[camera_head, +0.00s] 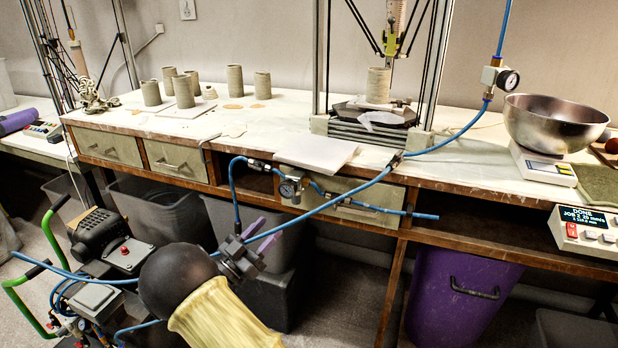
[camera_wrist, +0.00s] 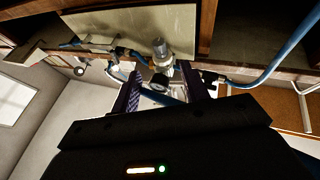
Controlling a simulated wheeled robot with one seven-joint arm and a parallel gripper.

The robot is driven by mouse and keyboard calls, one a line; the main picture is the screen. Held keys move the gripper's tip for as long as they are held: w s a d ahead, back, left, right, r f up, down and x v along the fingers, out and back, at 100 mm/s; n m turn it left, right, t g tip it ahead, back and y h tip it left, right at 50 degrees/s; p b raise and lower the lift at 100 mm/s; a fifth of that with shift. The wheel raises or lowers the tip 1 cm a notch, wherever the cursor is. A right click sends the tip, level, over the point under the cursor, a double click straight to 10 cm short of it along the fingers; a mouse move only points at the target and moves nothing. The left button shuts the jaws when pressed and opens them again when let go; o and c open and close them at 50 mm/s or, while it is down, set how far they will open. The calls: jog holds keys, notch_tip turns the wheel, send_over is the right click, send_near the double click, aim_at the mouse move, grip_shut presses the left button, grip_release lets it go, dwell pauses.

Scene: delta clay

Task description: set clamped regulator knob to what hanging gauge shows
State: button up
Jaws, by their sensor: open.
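The clamped regulator (camera_head: 291,188) sits on a blue hose line along the front of the bench, with a small round dial on it. In the wrist view its grey knob (camera_wrist: 160,48) shows ahead of the fingers. The hanging gauge (camera_head: 509,80) is a small white dial on a fitting in the vertical blue hose at the right; its reading is too small to tell. My gripper (camera_head: 272,226) is open, below and left of the regulator. In the wrist view my gripper (camera_wrist: 161,74) has its purple fingers apart, with nothing clearly held between them.
Blue hoses cross in front of the bench (camera_head: 470,228), close to my arm. A drawer front (camera_head: 340,205) lies behind the regulator. A grey board (camera_head: 318,153) overhangs the bench edge above. A steel bowl (camera_head: 553,120) stands at the right, and a purple bin (camera_head: 462,300) below.

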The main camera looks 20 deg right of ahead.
jog(key=p+v, duration=0.1)
jog(key=v, duration=0.6)
jog(key=w+d+r+n+t+y+p, duration=0.1)
jog(key=w+d+r+n+y+p, duration=0.55)
jog(key=y, duration=0.65)
jog(key=s+d+r+n+g+y+p, duration=0.2)
jog(key=s+r+g+y+p, duration=0.1)
jog(key=s+r+p, duration=0.7)
jog(key=s+d+r+n+g+y+p, duration=0.2)
jog(key=s+r+g+p, duration=0.3)
jog(key=s+r+p, duration=0.5)
jog(key=shift+s+d+r+y+p, duration=0.2)
jog(key=shift+s+d+y+p, duration=0.3)
jog(key=shift+s+y+p, duration=0.45)
jog(key=shift+n, duration=0.25)
